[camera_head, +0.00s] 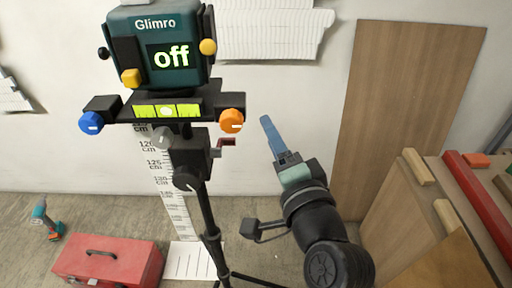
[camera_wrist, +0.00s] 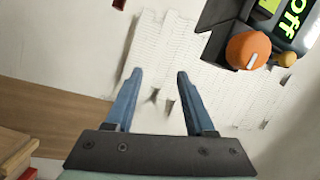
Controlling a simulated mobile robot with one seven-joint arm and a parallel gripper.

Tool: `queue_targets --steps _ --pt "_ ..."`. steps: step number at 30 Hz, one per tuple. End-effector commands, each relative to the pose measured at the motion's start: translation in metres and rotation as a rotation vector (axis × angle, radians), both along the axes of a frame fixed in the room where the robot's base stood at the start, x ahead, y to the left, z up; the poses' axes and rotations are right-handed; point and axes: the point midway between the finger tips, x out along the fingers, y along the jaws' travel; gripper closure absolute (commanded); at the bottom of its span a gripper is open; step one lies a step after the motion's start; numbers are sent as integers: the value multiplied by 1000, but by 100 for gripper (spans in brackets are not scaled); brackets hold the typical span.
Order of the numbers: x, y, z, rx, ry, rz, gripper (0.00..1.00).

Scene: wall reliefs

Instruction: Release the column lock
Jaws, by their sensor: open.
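A teal device (camera_head: 160,50) reading "off" stands on a black tripod column (camera_head: 205,215). Below its platform, a dark clamp block (camera_head: 188,150) carries a small dark-red lever (camera_head: 223,147) on its right side and a dark round knob (camera_head: 187,178) below. I cannot tell from the pictures which of these is the column lock. My gripper (camera_head: 267,120) is open and empty, right of the lever and apart from it. In the wrist view its two blue fingers (camera_wrist: 157,74) are spread with the wall behind them. A small red piece (camera_wrist: 119,4), perhaps the lever, shows at the top edge.
An orange knob (camera_head: 231,120), also in the wrist view (camera_wrist: 248,50), juts out near my gripper. A blue knob (camera_head: 91,123) is at the left. A red toolbox (camera_head: 108,262) and drill (camera_head: 45,220) lie on the floor. Wooden boards (camera_head: 410,90) stand at the right.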

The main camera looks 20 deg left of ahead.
Motion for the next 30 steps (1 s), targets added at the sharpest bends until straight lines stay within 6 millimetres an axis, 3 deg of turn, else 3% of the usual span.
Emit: queue_targets --steps 1,3,8,14,30 --pt "-3 3 -28 47 54 24 45" --pt "-6 7 -51 108 116 53 45" --pt "-14 14 -86 213 219 100 45" --pt "-7 23 -90 240 242 113 45" --pt "72 86 -96 236 238 111 45"
